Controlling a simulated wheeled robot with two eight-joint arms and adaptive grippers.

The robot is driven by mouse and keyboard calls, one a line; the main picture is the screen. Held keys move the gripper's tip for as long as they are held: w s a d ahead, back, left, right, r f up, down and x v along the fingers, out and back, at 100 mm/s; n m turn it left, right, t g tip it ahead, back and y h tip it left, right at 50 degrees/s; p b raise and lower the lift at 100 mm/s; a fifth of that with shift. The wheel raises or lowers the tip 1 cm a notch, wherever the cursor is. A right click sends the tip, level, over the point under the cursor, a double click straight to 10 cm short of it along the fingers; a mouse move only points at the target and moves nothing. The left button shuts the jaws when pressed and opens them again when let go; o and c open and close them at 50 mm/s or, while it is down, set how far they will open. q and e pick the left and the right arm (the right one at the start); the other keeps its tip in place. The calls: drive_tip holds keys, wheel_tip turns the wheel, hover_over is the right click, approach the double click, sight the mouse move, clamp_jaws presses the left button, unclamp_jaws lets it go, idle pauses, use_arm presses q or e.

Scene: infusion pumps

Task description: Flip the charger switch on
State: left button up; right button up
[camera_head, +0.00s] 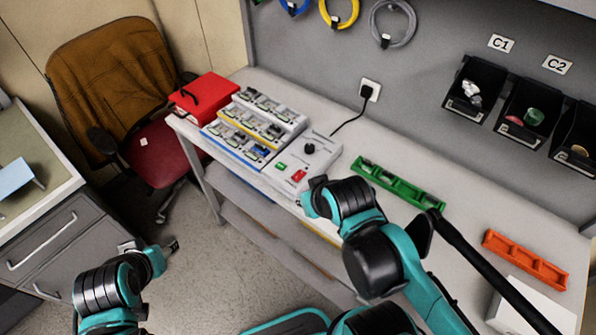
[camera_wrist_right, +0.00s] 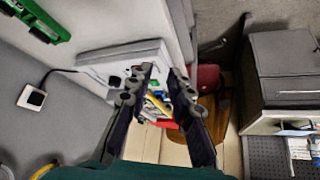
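The white charger box (camera_head: 322,158) sits on the bench, with a black knob (camera_head: 310,148), a small green part (camera_head: 281,166) and a red switch (camera_head: 298,175) on its top. I cannot tell the switch's position. My right gripper (camera_head: 303,201) is at the bench's front edge, just in front of the charger and apart from it. In the right wrist view its two fingers (camera_wrist_right: 164,70) are apart with nothing held, and the charger (camera_wrist_right: 120,55) is partly hidden behind them. My left gripper (camera_head: 174,245) is over the floor, away from the bench; its opening is too small to judge.
Battery trays (camera_head: 262,110) and a red case (camera_head: 204,97) stand left of the charger. A black cord runs from the charger to a wall outlet (camera_head: 370,89). A green rack (camera_head: 398,184) and an orange rack (camera_head: 524,260) lie to the right. A chair (camera_head: 118,75) stands at left.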

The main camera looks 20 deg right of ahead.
drive_tip(key=w+r+n+g+p, duration=0.1)
drive_tip(key=w+r, duration=0.1)
drive_tip(key=w+r+g+p, duration=0.1)
drive_tip(key=w+r+p, duration=0.1)
drive_tip(key=w+d+r+n+g+p, duration=0.1)
drive_tip(key=w+r, duration=0.1)
drive_tip(key=shift+w+d+r+n, duration=0.1)
drive_tip(key=shift+w+r+n, duration=0.1)
drive_tip(key=shift+r+n, duration=0.1)
clamp_jaws()
drive_tip(key=r+n+g+y+p, duration=0.1)
drive_tip(key=r+n+g+p, duration=0.1)
drive_tip(key=n+g+p, duration=0.15)
hover_over(296, 178)
drive_tip(key=d, duration=0.1)
drive_tip(key=shift+w+d+f+g+p, duration=0.25)
drive_tip(key=shift+w+d+g+p, duration=0.15)
drive_tip(key=shift+w+g+p, duration=0.15)
drive_tip(key=f+b, duration=0.1)
drive_tip(key=f, duration=0.3)
drive_tip(key=a+f+b, duration=0.1)
drive_tip(key=f, duration=0.4)
drive_tip(key=f+b, duration=0.1)
drive_tip(key=f, duration=0.4)
drive_tip(key=shift+s+a+b, duration=0.25)
drive_tip(key=shift+s+b, duration=0.1)
